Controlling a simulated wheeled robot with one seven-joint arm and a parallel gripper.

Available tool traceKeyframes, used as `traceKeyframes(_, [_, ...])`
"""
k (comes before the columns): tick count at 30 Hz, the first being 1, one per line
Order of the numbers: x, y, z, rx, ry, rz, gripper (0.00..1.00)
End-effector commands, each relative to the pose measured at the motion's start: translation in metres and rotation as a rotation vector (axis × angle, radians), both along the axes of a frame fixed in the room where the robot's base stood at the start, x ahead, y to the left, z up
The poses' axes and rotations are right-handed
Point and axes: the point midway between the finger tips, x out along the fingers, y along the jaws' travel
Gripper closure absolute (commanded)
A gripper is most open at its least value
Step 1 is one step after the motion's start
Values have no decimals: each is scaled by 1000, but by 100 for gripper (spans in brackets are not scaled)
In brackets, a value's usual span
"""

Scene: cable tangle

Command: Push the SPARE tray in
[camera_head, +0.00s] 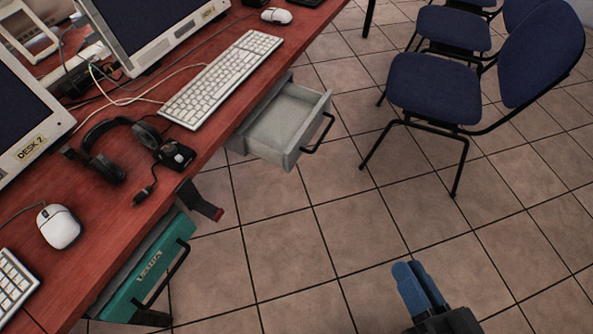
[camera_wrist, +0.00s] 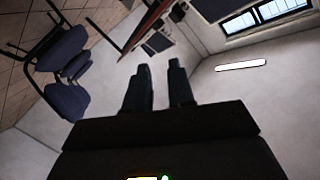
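A grey tray (camera_head: 283,125) stands pulled out from under the red desk's edge, empty inside, with a black bar handle (camera_head: 318,134) on its front. I see no label on it. A teal tray front (camera_head: 135,290) with a black handle and a small label (camera_head: 149,265) is under the desk at lower left. The label looks like "EXTRA" but is hard to read. I cannot make out the word SPARE on either. My gripper (camera_head: 410,272) is over the floor at lower right, apart from both trays. Its fingers (camera_wrist: 159,70) are apart with nothing between them in the wrist view.
The red desk (camera_head: 95,225) holds monitors, keyboards, mice, a headset (camera_head: 105,150) and cables. A dark piece with a red end (camera_head: 203,203) sticks out below the desk edge. Blue chairs (camera_head: 435,88) stand at upper right. The tiled floor (camera_head: 290,250) between is clear.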

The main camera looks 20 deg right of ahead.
Motion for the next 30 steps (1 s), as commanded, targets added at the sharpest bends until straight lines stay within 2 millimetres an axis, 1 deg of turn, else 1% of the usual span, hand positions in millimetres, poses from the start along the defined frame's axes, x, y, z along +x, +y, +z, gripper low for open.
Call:
traceKeyframes(1, [20,3,-32,81,-22,-9,82])
traceKeyframes(3, [44,8,-60,204,-43,-25,89])
traceKeyframes(5, [67,12,-83,309,-61,-36,94])
traceKeyframes(6, [82,15,-97,378,-72,-43,98])
traceKeyframes(7, [94,17,-107,431,-80,-48,100])
traceKeyframes(8, [106,19,-117,484,-87,-52,100])
traceKeyframes(9, [122,22,-130,553,-97,-57,100])
traceKeyframes(13, [172,33,-162,756,-122,-67,100])
traceKeyframes(15, [194,38,-172,844,-131,-70,100])
traceKeyframes(18, [216,43,-182,935,-138,-74,100])
traceKeyframes(21, [228,45,-186,985,-140,-76,100])
traceKeyframes(26, [240,46,-185,1004,-143,-77,100])
traceKeyframes(30, [259,46,-183,1003,-145,-77,100])
